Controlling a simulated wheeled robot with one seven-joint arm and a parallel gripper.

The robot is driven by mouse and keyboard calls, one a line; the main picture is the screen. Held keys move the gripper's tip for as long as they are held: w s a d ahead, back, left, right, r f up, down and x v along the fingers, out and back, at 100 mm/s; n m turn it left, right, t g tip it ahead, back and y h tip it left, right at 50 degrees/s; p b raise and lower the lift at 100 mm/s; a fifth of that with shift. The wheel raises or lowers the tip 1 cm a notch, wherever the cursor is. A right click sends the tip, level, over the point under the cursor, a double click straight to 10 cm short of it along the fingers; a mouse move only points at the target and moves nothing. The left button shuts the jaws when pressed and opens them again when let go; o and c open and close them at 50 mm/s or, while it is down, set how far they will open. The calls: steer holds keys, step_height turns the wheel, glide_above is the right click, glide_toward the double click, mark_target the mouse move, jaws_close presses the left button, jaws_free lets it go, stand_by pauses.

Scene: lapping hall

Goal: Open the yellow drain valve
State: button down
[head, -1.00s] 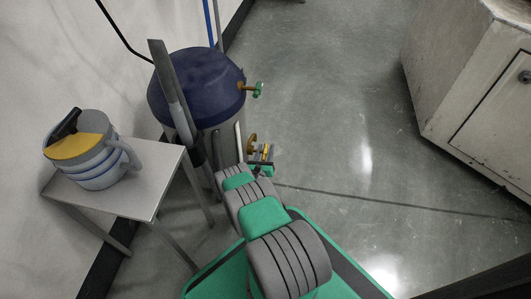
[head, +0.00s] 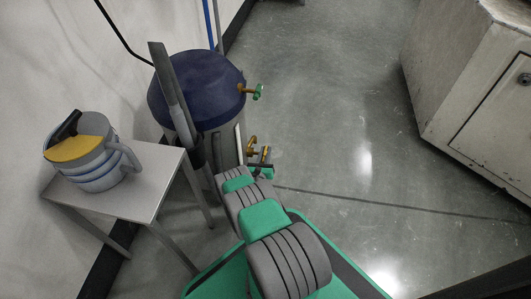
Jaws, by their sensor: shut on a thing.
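The yellow drain valve (head: 251,143) is low on the right side of a grey tank with a dark blue top (head: 200,78). Its handle shows as a small curved yellow piece, partly hidden by my gripper. My gripper (head: 259,155) is at the end of my grey and green arm, right at the valve, and is shut on the yellow handle. The fingers are small in this view and their exact grip on the handle is hard to make out.
A second valve with a green handle (head: 258,91) sticks out higher on the tank. A small grey table (head: 150,195) with a grey and yellow jug (head: 90,150) stands to the left. A worn cabinet (head: 460,90) is at the right. The floor between is clear.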

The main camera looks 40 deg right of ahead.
steer(key=shift+w+f+h, duration=0.1)
steer(key=shift+h, duration=0.2)
steer(key=shift+t, duration=0.4)
steer(key=c, duration=1.3)
jaws_free()
steer(key=shift+c, duration=0.2)
steer(key=shift+a, duration=0.15)
